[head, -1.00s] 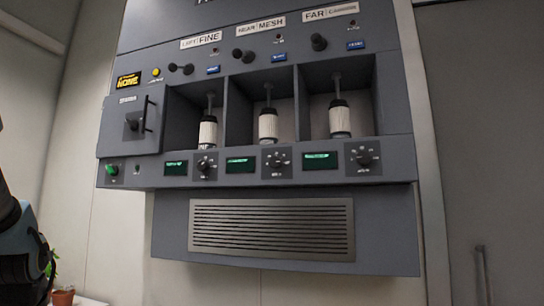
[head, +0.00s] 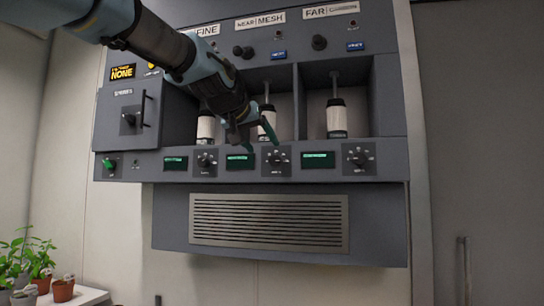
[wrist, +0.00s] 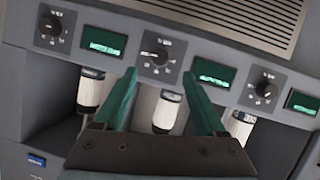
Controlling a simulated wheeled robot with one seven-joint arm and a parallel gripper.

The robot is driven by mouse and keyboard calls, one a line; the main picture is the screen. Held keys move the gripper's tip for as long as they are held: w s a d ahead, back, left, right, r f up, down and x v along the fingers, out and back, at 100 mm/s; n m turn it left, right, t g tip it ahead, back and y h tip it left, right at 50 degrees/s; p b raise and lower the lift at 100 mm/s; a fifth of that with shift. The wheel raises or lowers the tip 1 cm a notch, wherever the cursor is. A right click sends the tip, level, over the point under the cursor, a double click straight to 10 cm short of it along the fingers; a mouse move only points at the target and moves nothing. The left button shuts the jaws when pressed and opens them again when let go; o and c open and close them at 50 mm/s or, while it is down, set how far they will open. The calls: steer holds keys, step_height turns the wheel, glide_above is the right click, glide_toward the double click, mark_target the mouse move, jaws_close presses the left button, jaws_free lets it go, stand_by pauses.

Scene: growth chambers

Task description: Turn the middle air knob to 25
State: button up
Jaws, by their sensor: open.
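The middle air knob (head: 276,158) is a small dark dial on the panel's lower strip, below the middle bay. It also shows in the wrist view (wrist: 159,53), where the panel appears upside down. Its scale marks are too small to read. My gripper (head: 261,147) is open and empty, in front of the middle bay, its green fingertips close to the knob's upper left. In the wrist view my gripper (wrist: 159,78) has its fingertips apart on either side of the line to the knob, with the knob showing just past them. I cannot see contact.
Similar knobs sit to the left (head: 205,160) and right (head: 360,157), with green displays (head: 240,162) between. White-and-black cylinders (head: 337,118) hang in the bays. A vent grille (head: 268,219) is below. Potted plants (head: 63,290) stand on a low surface at left.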

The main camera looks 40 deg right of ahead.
mark_target(274, 161)
steer(key=p+x, duration=0.2)
steer(key=x, duration=0.6)
steer(key=shift+w+d+f+p, duration=0.15)
steer(key=shift+d+f+p, duration=0.05)
steer(key=shift+d+p, duration=0.15)
steer(key=shift+c, duration=0.2)
jaws_close()
